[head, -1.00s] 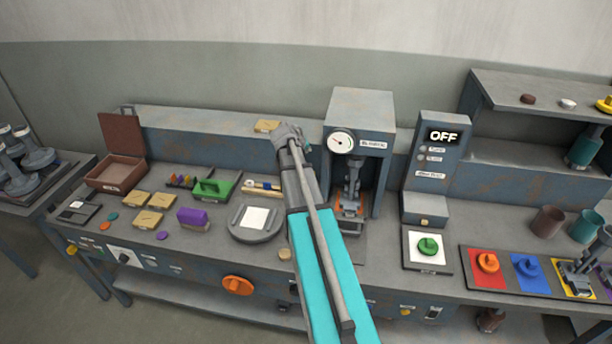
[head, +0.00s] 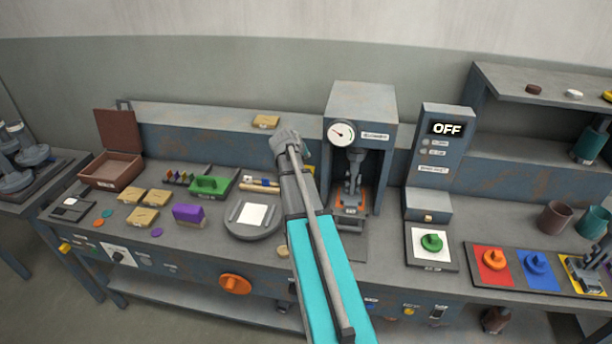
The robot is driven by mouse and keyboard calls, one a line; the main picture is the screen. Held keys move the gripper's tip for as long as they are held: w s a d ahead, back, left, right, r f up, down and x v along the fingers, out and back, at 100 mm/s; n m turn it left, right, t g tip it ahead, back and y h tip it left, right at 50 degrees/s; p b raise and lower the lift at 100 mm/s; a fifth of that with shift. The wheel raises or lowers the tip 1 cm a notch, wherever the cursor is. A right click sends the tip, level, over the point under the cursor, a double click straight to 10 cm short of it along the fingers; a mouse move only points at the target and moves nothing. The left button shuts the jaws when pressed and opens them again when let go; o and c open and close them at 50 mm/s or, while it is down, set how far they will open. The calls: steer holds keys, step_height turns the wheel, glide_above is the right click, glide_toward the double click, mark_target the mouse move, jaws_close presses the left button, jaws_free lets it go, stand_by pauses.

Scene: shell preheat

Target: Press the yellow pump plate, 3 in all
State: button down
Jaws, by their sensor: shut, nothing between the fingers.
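My gripper (head: 287,146) is at the far end of my raised arm, left of the grey press. It is shut and empty, seen from behind, so its fingertips are mostly hidden. A small yellow patch (head: 308,169) shows just right of my wrist, partly covered by my arm; I cannot tell whether it is the pump plate. Another yellow square plate (head: 571,289) lies at the far right of the bench with a grey device on it. No contact of my gripper with a yellow plate is visible.
The press (head: 361,100) with a round gauge stands right of my gripper. A control box (head: 447,150) reads OFF. A tan block (head: 265,121) lies on the back ledge. A round grey dish (head: 254,232) and a purple block (head: 188,214) lie left of my arm.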

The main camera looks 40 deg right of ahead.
mark_target(309, 167)
steer(key=shift+f+b, duration=1.5)
steer(key=shift+f, duration=0.35)
steer(key=shift+f, duration=0.15)
steer(key=shift+f+b, duration=0.3)
steer(key=shift+b, duration=0.15)
steer(key=shift+f+b, duration=1.6)
steer(key=shift+b, duration=0.05)
stand_by(2.7)
steer(key=shift+r, duration=0.15)
steer(key=shift+d+r+p, duration=0.1)
steer(key=shift+r+p, duration=1.8)
steer(key=shift+p, duration=0.2)
